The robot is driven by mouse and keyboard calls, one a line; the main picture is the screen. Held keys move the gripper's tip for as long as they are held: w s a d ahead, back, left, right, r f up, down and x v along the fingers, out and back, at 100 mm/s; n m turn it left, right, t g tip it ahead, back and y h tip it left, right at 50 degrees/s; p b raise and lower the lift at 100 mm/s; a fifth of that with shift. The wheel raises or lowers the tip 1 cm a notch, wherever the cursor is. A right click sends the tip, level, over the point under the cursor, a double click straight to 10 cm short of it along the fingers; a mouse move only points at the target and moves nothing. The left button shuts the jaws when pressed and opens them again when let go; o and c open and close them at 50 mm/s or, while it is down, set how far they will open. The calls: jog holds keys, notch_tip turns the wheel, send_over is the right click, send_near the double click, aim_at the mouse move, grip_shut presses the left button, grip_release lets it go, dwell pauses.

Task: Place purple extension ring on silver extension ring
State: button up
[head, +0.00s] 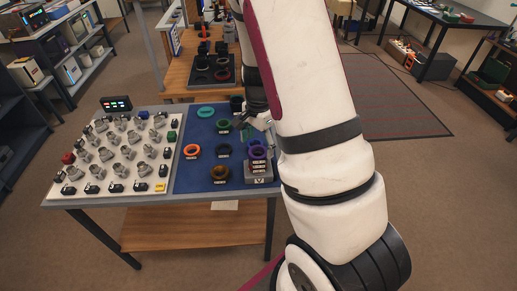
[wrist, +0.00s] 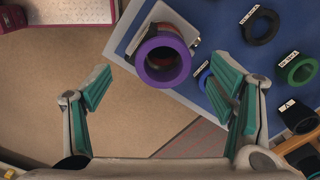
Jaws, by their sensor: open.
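A purple ring (wrist: 143,64) tops a short stack in the wrist view, with reddish and grey edges showing under it. I cannot pick out the silver extension ring with certainty; the stack's lower parts are mostly hidden. My gripper (wrist: 160,75) is open and empty. The purple ring lies ahead of its fingertips, not between the pads.
The blue mat (head: 200,179) holds an orange ring (head: 192,151), a brown ring (head: 219,173), a green ring (head: 223,125) and a teal ring (head: 205,112). Many grey parts cover the white board (head: 82,184) on the left. Open floor lies beside the table.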

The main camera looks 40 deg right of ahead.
aim_at(258, 152)
notch_tip(258, 152, up, 9)
jog(key=s+a+r+n+t+y, duration=0.15)
jog(key=s+a+r+n, duration=0.35)
jog(key=a+r+n, duration=0.5)
jog(key=s+a+r+n+t, duration=0.2)
jog(key=s+a+r+n, duration=0.1)
jog(key=s, duration=0.3)
jog(key=s+a+r+n+t+h, duration=0.1)
jog(key=s+a+r+n, duration=0.3)
jog(key=s+r, duration=0.2)
jog(key=shift+s+a+r+n+t, duration=0.15)
jog(key=shift+s+a+n+t, duration=0.05)
jog(key=shift+a+n+t, duration=0.15)
